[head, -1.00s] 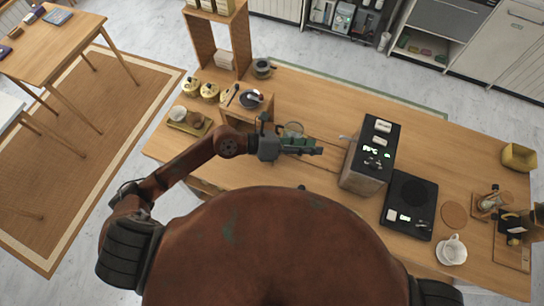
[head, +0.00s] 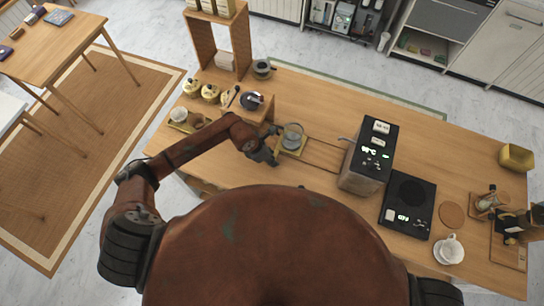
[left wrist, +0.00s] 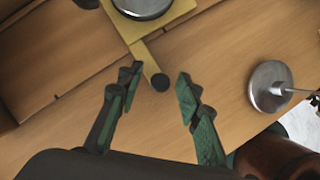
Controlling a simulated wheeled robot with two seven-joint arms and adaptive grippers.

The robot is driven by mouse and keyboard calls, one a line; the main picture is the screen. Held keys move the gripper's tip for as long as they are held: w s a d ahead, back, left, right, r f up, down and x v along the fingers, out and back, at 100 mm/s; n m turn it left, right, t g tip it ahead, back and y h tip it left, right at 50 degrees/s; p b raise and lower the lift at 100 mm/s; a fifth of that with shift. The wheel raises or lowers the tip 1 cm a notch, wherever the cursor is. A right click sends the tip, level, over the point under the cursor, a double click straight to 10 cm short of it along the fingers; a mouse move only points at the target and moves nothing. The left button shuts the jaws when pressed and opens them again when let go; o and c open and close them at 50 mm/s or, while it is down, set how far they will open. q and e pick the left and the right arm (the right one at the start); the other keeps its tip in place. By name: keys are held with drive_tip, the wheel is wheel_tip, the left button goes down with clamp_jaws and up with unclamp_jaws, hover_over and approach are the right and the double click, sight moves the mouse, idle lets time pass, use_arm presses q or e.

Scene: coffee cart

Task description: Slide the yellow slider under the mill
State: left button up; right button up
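The yellow slider (head: 300,150) sits on the cart top at the left end of a pair of rails, with a round clear vessel (head: 292,134) on it. In the left wrist view, the slider (left wrist: 183,8) is at the top edge, and its handle ends in a dark knob (left wrist: 160,82). My left gripper (head: 268,158) is just left of and in front of the slider. Its fingers (left wrist: 157,82) are open on either side of the knob, with gaps. The wooden mill (head: 258,112) with a dark top stands behind left. My right gripper is not seen.
A boxy machine (head: 367,155) with a lit display stands right of the rails, with a black scale (head: 408,205) beyond it. Several yellow pots stand at the left. In the left wrist view, a metal disc with a stem (left wrist: 268,88) is right of the fingers.

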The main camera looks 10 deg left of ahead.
use_arm(q)
drive_tip(key=shift+d+f, duration=0.1)
drive_tip(key=shift+f, duration=0.25)
drive_tip(key=shift+c, duration=0.6)
drive_tip(key=shift+w, duration=0.1)
clamp_jaws()
